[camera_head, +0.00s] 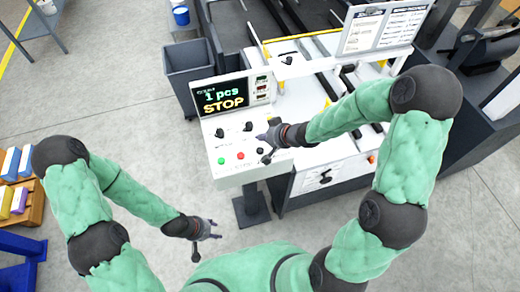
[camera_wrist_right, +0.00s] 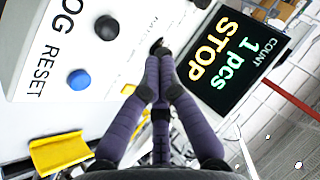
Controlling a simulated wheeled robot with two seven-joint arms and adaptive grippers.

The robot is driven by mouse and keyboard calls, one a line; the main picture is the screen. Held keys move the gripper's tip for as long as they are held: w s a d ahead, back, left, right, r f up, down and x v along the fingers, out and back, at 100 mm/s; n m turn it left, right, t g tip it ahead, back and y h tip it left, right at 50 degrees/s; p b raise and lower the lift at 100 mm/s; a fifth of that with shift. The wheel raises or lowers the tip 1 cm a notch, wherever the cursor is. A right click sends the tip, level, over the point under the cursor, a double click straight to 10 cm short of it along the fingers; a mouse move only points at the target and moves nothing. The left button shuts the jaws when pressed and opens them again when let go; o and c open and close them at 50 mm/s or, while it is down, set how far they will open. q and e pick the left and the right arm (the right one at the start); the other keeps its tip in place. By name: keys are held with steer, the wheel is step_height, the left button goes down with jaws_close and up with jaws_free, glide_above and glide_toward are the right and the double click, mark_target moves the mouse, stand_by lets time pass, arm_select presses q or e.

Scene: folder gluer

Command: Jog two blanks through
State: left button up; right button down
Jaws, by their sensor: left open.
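The control panel (camera_head: 232,145) has a screen (camera_head: 221,96) reading "1 pcs STOP", which also shows in the right wrist view (camera_wrist_right: 228,62). The panel has dark knobs, a green button (camera_head: 221,160), a red button (camera_head: 240,155) and a black button (camera_head: 260,151). My right gripper (camera_head: 262,137) is over the panel's right part. In the right wrist view its fingers (camera_wrist_right: 158,72) are together and empty, with a small dark knob at their tips; contact is unclear. A black button (camera_wrist_right: 106,27) and a blue button (camera_wrist_right: 78,80) lie beside "OG" and "RESET" lettering. My left gripper (camera_head: 213,229) is open and empty, low above the floor. I cannot make out blanks.
The folder gluer (camera_head: 330,150) with its rails stands behind and right of the panel. A grey bin (camera_head: 190,75) stands left of it. A wooden rack (camera_head: 22,200) with coloured packs and a blue stand (camera_head: 22,248) are at the left. The floor between is clear.

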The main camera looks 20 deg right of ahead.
stand_by(0.6)
step_height(320, 180, up, 4)
steer(key=p, duration=1)
steer(key=shift+f, duration=0.15)
steer(key=b, duration=0.7)
glide_above(262, 151)
step_height(262, 151, down, 7)
steer(key=shift+f, duration=0.1)
steer(key=shift+w+f+b, duration=0.1)
steer(key=shift+f+b, duration=0.6)
steer(key=shift+f, duration=0.1)
steer(key=shift+f, duration=0.15)
stand_by(0.4)
steer(key=shift+f, duration=0.25)
